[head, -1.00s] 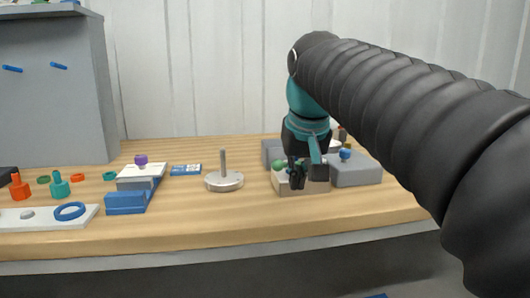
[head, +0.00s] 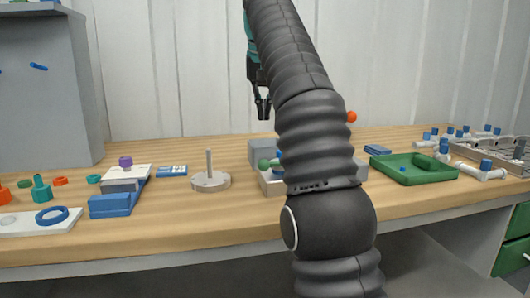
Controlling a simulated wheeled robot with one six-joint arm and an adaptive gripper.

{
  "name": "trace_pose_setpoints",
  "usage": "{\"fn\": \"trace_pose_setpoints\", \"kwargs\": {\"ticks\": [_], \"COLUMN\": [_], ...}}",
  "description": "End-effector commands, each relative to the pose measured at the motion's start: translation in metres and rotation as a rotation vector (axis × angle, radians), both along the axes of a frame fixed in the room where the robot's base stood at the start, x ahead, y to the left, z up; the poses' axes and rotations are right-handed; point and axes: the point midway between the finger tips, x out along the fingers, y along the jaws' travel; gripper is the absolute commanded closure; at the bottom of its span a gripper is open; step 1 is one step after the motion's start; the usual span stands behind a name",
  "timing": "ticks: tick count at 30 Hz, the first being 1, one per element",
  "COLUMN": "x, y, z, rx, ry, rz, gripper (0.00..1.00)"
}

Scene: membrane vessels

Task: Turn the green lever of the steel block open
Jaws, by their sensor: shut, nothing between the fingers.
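The steel block (head: 270,186) stands on the wooden bench near the middle of the head view, mostly hidden behind my arm. The green end of its lever (head: 264,163) shows at the block's upper left. The rest of the lever is hidden, so its angle cannot be told. My gripper (head: 263,117) is raised in the air above and behind the block, pointing down, shut and empty. It is apart from the lever.
A round base with an upright peg (head: 210,182) stands left of the block. A blue stand with a purple knob (head: 125,161) is farther left. A green tray (head: 415,176) and a rack of fittings (head: 500,150) are right. A grey panel (head: 45,90) rises at the back left.

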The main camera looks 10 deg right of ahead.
Motion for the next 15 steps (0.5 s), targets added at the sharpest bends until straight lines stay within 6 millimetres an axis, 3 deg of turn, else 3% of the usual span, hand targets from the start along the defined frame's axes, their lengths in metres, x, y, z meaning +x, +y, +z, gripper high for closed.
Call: {"fn": "trace_pose_setpoints", "kwargs": {"ticks": [15], "x": [0.012], "y": [-0.003], "z": [-0.036], "rx": [0.0], "ry": [0.001], "rz": [0.001], "gripper": [1.0]}}
